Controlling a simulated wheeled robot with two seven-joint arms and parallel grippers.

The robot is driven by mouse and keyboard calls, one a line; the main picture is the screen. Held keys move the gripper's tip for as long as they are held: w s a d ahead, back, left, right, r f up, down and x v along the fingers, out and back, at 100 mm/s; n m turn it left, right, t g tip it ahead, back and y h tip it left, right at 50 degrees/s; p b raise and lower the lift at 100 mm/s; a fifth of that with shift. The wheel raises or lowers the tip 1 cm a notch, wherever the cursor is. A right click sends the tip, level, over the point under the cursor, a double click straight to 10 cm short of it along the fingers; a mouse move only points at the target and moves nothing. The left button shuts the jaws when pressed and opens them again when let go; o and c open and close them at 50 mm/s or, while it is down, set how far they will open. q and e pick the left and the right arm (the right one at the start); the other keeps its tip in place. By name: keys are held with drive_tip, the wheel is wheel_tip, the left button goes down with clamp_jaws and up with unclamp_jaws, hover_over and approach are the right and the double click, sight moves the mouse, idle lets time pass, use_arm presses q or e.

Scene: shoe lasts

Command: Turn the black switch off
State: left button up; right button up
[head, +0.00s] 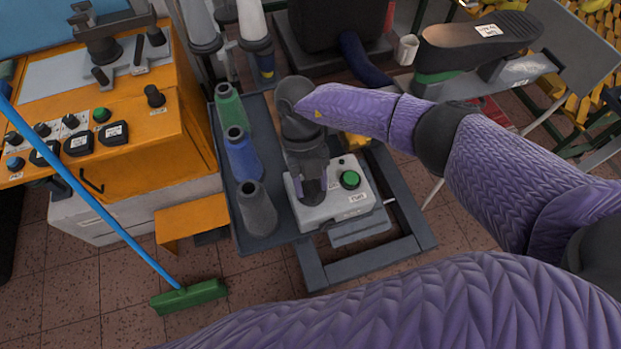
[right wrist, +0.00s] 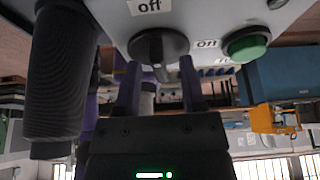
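The black switch (right wrist: 158,46) is a round dark knob on a light grey control box (head: 347,208). In the right wrist view a white "off" label (right wrist: 150,5) sits beside it. My right gripper (right wrist: 160,68) is open, its two purple fingers spread about as wide as the knob, with the tips at or very close to it. Whether they touch it I cannot tell. In the head view my right gripper (head: 311,192) points down over the left part of the box and hides the switch. My left gripper is not in view.
A green button (head: 350,180) sits on the box, right of my gripper. Green, blue and grey cones (head: 258,210) stand close on the left; the grey one (right wrist: 62,75) also shows in the right wrist view. An orange machine (head: 150,130) and a broom (head: 188,296) are farther left.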

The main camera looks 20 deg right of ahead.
drive_tip(key=v, duration=1)
drive_tip(key=shift+s+f, duration=0.1)
